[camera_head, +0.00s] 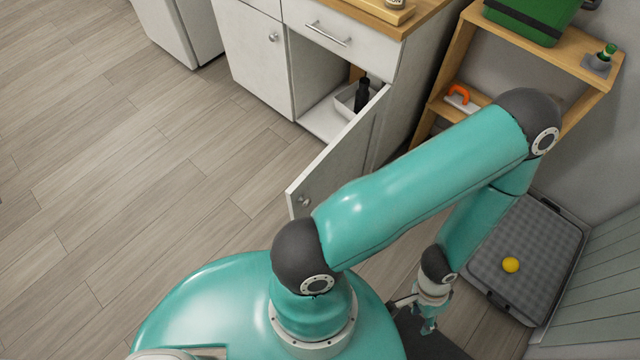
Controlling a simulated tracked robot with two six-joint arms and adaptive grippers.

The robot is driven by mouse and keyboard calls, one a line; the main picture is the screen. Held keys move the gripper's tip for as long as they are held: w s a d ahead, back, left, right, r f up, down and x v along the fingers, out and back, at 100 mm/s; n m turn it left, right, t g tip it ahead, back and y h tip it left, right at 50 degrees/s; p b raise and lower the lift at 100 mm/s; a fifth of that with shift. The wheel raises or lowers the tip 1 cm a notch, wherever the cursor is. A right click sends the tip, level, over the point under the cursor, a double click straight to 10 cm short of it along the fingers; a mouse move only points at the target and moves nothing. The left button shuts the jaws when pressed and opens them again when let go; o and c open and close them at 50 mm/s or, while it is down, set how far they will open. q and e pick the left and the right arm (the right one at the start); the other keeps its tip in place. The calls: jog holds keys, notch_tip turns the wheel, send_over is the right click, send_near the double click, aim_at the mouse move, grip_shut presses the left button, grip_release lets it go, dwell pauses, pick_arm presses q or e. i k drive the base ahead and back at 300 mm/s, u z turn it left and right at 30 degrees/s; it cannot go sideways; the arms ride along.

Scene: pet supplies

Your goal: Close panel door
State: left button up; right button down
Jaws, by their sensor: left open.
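The panel door (342,158) is the white hinged door of the low cabinet (318,75). It stands wide open, swung out toward me, with its small round knob (302,200) near the free end. My left arm crosses in front of the door's lower right part and hides some of it. My left gripper (428,318) hangs low at the lower right, open, well apart from the door and on the far side of my arm from the knob. My right gripper is not in view.
Inside the cabinet are a white bin (347,101) and a dark bottle (362,94). A wooden shelf (556,60) stands to the right. The floor (130,170) left of the door is clear.

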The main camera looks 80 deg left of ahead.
aim_at(349, 157)
jog(key=i, duration=0.25)
jog(key=u, duration=2.3)
jog(key=k, duration=0.5)
jog(key=u, duration=0.45)
jog(key=i, duration=0.5)
jog(key=z, duration=0.3)
